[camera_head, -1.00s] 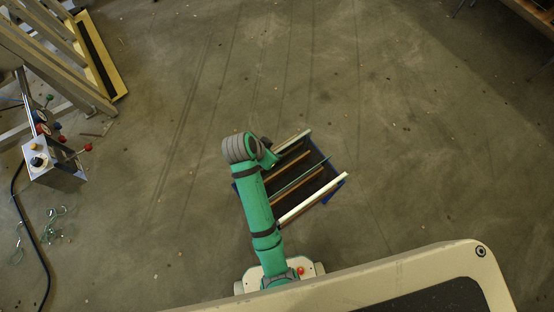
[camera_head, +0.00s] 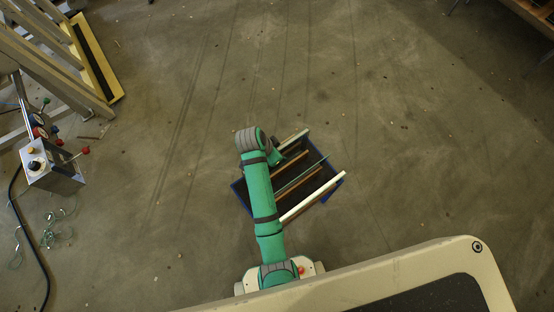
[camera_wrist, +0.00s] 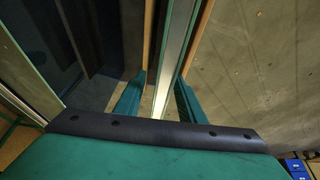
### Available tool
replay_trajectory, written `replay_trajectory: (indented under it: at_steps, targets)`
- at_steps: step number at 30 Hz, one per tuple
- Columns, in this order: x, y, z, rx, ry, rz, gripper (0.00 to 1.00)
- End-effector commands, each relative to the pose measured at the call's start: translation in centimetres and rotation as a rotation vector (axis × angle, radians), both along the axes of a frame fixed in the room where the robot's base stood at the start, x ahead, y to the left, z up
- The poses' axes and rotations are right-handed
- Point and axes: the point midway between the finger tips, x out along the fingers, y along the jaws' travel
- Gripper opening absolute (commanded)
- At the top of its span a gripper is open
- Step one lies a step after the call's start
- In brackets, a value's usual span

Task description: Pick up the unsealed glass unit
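In the wrist view, a glass unit (camera_wrist: 176,50) with green edges and a pale strip between them stands edge-on between my fingers. My gripper (camera_wrist: 158,98) has its two green fingers apart, one on each side of this unit. A gap shows at the left finger; contact at the right finger is unclear. In the head view, several upright panels stand in a dark rack with blue ends (camera_head: 240,194), among them a thin greenish glass pane (camera_head: 303,178). I cannot tell for sure which unit is unsealed.
Brown strips and a white-edged panel (camera_head: 313,197) stand close beside the pane in the rack. A grey control box (camera_head: 55,172) with a cable and a frame with a yellow edge (camera_head: 97,62) are at the left. The floor ahead is clear.

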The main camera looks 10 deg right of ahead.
Motion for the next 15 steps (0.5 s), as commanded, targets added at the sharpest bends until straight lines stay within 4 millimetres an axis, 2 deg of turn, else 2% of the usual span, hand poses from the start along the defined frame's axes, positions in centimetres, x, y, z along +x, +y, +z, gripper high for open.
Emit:
replay_trajectory:
  at_steps: [6, 14, 15]
  targets:
    - [0.4, -0.9, -2.2, 0.0, 0.0, 0.001, 0.36]
    - [0.5, -1.0, -2.4, 0.0, -0.001, 0.0, 0.36]
    - [0.5, -1.0, -2.4, 0.0, -0.001, 0.0, 0.31]
